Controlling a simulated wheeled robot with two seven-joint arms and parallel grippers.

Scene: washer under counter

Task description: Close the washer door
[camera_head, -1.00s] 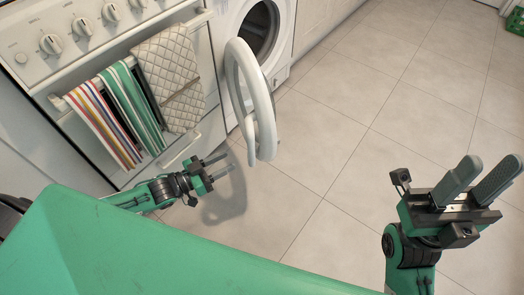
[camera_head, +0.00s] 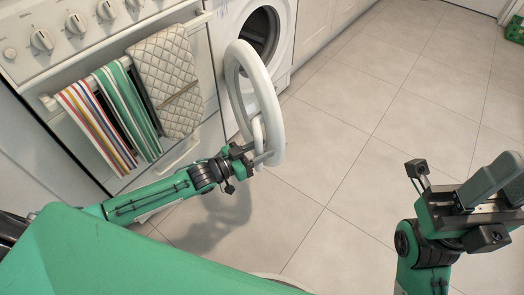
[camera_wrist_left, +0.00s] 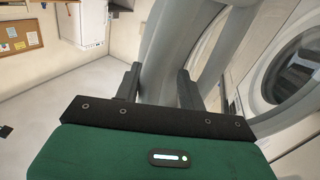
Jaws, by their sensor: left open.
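The washer (camera_head: 278,22) stands under the counter with its round opening (camera_head: 258,32) showing. Its white ring-shaped door (camera_head: 276,118) is swung wide open, standing out from the front over the floor. My left gripper (camera_head: 262,158) is open at the lower edge of the door, and the door partly hides its fingers. In the left wrist view the two fingers (camera_wrist_left: 157,88) stand apart with part of the door's rim (camera_wrist_left: 160,50) between or just beyond them; I cannot tell whether they touch.
A stove (camera_head: 60,75) with knobs stands left of the washer. Striped towels (camera_head: 95,125) and a quilted cloth (camera_head: 165,80) hang on its handle. The tiled floor (camera_head: 350,130) to the right is clear. A green crate (camera_head: 515,28) is at the far right.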

